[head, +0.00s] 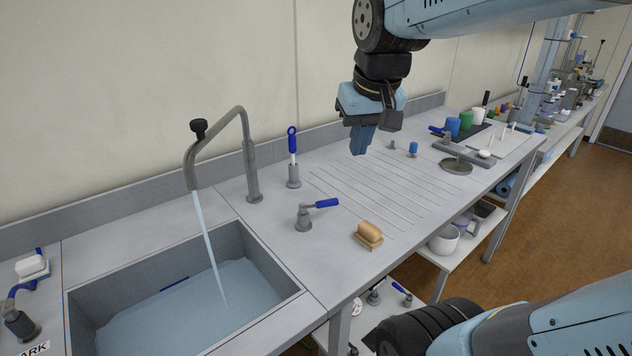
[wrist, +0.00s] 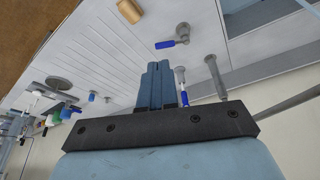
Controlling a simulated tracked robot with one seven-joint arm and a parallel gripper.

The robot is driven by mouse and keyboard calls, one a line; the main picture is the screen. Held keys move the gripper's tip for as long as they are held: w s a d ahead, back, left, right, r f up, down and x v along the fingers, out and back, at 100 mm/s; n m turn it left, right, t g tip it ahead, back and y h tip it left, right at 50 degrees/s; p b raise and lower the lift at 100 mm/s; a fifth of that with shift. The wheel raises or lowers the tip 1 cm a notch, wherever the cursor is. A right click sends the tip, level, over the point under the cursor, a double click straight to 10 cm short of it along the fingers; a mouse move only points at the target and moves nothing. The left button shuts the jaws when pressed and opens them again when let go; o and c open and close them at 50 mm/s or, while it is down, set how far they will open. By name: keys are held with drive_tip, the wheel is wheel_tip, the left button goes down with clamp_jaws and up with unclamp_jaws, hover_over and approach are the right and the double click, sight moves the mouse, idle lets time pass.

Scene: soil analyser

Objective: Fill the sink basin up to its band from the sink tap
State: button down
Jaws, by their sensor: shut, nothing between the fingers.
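The sink basin (head: 279,284) is at the lower left of the head view, with bluish water (head: 170,318) in it. A short dark blue band (head: 175,283) shows on its back wall, just above the water surface. The grey sink tap (head: 248,160) arches over the basin, and a stream of water (head: 207,240) runs from its spout. A lever with a blue handle (head: 320,204) stands on the counter right of the basin; it also shows in the wrist view (wrist: 170,44). My gripper (head: 360,146) is shut and empty above the ridged drainboard, apart from the lever and tap.
An upright blue-ringed handle (head: 292,158) stands behind the lever. A tan block on a holder (head: 369,235) sits at the counter's front edge. Cups and a round-plated stand (head: 456,166) are farther right. The ridged drainboard (head: 385,195) is mostly clear.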

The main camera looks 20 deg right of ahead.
sight(320, 205)
drive_tip(key=w+f+g, duration=0.4)
drive_tip(key=w+f, duration=0.1)
drive_tip(key=w, duration=0.8)
drive_tip(key=w+f+g, duration=0.3)
drive_tip(key=w+f, duration=0.3)
drive_tip(key=w, duration=0.7)
drive_tip(key=s+x, duration=0.1)
drive_tip(key=x, duration=0.6)
drive_tip(key=s+x, duration=0.1)
drive_tip(key=x, duration=0.3)
drive_tip(key=shift+s+r, duration=0.2)
drive_tip(key=shift+s, duration=0.15)
drive_tip(key=shift+s+f, duration=0.1)
drive_tip(key=shift+s, duration=0.35)
